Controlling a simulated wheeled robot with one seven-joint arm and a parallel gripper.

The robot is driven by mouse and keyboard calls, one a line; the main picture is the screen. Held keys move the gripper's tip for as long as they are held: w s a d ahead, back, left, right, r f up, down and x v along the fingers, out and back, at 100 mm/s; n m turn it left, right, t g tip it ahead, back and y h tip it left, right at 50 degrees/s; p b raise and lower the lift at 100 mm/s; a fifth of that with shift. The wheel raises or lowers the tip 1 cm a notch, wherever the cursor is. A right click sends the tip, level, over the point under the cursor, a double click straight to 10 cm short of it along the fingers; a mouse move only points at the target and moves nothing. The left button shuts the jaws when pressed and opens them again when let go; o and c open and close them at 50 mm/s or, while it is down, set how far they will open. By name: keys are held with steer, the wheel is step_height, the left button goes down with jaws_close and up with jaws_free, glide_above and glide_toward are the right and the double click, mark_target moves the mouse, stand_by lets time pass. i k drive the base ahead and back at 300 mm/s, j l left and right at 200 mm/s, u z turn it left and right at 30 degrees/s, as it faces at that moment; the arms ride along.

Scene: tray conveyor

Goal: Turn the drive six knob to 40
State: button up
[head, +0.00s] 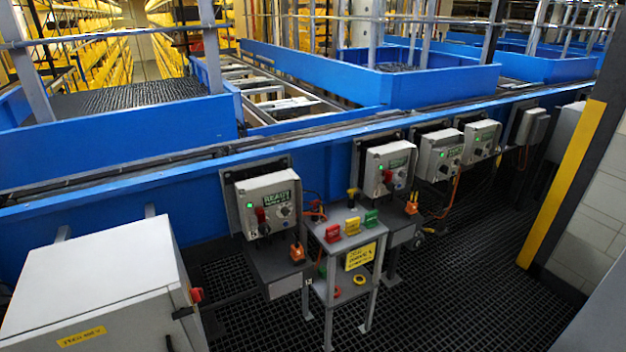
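Several grey drive control boxes are mounted along the blue conveyor side. The nearest box (254,190) has a lit green display, a green lamp, a red handle (260,215) and a round dark knob (285,211). A second box (389,153) to its right has a similar panel, and two more boxes (440,140) (484,127) stand farther right. I cannot read which one is drive six, nor any knob's setting. My gripper is not in view.
A small grey stand (347,242) with red, yellow and green items and a yellow sign stands before the boxes. A white cabinet (90,275) fills the lower left. A black-yellow post (565,190) rises at right. Dark grating floor (460,290) is clear at lower right.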

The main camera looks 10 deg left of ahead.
mark_target(372, 154)
steer(key=i+l+u, duration=0.4)
steer(key=l, duration=0.15)
steer(key=l+u, duration=0.25)
steer(key=i+l+u, duration=0.2)
steer(key=l, duration=0.15)
steer(key=k, duration=0.05)
